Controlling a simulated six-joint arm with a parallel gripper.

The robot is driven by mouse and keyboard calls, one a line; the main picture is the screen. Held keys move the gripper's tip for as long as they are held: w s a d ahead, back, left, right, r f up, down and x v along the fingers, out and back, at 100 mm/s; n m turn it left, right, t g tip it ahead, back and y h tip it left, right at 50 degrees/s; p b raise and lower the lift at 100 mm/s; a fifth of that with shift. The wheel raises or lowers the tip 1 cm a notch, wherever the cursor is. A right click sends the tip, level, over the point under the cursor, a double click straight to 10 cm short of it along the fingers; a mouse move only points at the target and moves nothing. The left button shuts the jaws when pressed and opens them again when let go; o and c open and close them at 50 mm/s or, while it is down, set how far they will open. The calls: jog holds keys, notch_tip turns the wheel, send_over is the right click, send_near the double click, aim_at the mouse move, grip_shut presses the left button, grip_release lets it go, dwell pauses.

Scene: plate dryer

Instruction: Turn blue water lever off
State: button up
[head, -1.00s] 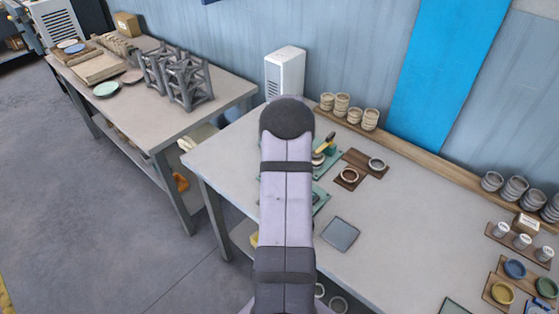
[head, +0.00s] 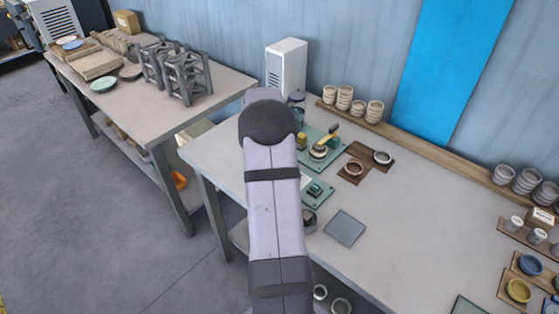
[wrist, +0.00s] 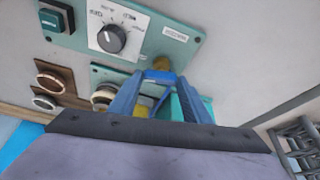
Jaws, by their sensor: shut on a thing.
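In the wrist view my gripper (wrist: 160,82) reaches forward with two blue-grey fingers. It is shut on a small blue piece, which looks like the blue water lever (wrist: 159,75), just in front of a brass-coloured fitting (wrist: 163,63). The fingers cover much of the lever, so its angle cannot be told. A teal plate lies beneath, and a yellow part shows between the fingers. In the head view my arm hides the gripper and the lever.
A teal panel with a black dial (wrist: 112,39) is close by in the wrist view. A white box (head: 286,66) stands behind.

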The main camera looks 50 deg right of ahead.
jog(key=shift+w+m+g+b, duration=0.15)
jog(key=shift+m+g+b, duration=0.35)
jog(key=shift+m+b, duration=0.6)
jog(key=shift+m, duration=0.3)
jog(key=o, duration=1)
jog(key=shift+o, duration=0.2)
jog(key=shift+r, duration=0.1)
jog(key=b+v, duration=0.2)
jog(key=v, duration=0.5)
jog(key=shift+a+r, duration=0.1)
